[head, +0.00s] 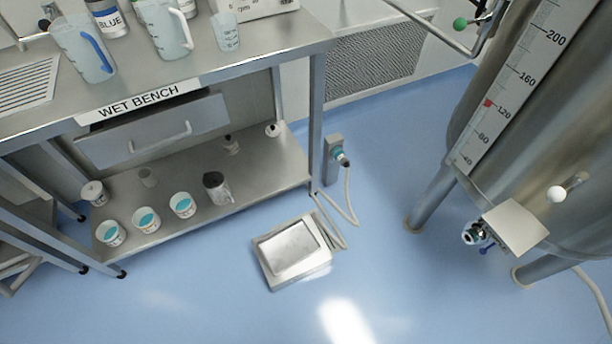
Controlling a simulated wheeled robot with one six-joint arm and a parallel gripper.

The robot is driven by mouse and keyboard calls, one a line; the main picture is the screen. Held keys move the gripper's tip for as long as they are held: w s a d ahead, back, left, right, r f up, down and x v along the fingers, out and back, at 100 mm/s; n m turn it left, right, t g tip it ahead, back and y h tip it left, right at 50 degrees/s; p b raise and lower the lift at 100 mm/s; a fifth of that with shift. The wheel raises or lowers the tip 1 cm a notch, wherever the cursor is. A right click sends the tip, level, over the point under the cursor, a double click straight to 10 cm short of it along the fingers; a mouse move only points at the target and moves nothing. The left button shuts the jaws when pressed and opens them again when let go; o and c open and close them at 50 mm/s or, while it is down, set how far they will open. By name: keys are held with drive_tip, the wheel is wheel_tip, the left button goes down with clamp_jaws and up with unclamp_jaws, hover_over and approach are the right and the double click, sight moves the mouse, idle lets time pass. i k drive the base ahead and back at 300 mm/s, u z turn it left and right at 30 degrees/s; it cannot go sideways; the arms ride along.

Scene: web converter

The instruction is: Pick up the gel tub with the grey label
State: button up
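My gripper is not in view.
The wet bench top (255,62) overhangs the shelf (262,180) and a partly open drawer (155,131). A lidded white pot (94,193) stands behind the left tub. Blue floor (190,300) in front is clear.

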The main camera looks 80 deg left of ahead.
sight(182, 204)
drive_tip(key=z, duration=0.25)
drive_tip(key=i, duration=0.4)
drive_tip(key=u, duration=4.3)
